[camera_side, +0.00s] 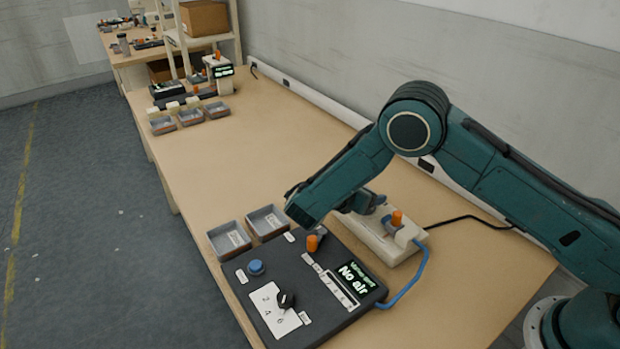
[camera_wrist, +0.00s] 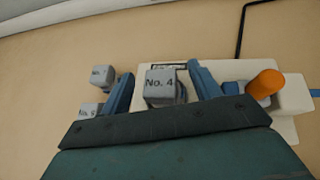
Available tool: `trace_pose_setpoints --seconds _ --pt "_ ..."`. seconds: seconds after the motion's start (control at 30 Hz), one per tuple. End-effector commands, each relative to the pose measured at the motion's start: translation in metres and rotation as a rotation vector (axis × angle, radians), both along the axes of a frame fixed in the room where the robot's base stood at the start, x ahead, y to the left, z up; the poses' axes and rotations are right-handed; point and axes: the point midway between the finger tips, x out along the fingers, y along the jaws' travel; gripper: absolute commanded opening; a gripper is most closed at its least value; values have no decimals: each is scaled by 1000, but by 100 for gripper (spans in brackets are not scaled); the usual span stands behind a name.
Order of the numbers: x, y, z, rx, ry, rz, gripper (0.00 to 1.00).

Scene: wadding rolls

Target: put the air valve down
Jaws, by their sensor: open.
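An orange-tipped lever (camera_side: 397,218) stands upright on the right end of a white fixture (camera_side: 401,247), where a blue hose joins it; I take this as the air valve. The wrist view shows its orange handle (camera_wrist: 266,82) to the right of my gripper (camera_wrist: 158,82), apart from the fingers. My gripper is open, its two blue fingers on either side of a grey block marked No. 4 (camera_wrist: 161,86). I cannot tell whether they touch it. In the side view my wrist hides most of the gripper.
A dark control panel (camera_side: 330,318) reads "No air"; it carries another orange piece (camera_side: 312,242), a blue button (camera_side: 256,267) and a black knob (camera_side: 285,300). Two grey trays (camera_side: 229,240) (camera_side: 267,222) sit beyond it. Other grey blocks (camera_wrist: 102,77) lie left of the fingers.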

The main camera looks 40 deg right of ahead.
Motion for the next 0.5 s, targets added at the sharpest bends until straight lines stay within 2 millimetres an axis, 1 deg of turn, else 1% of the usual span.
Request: trace_pose_setpoints --seconds 0.5 --pt "0 -1 -1 0 0 1 62"
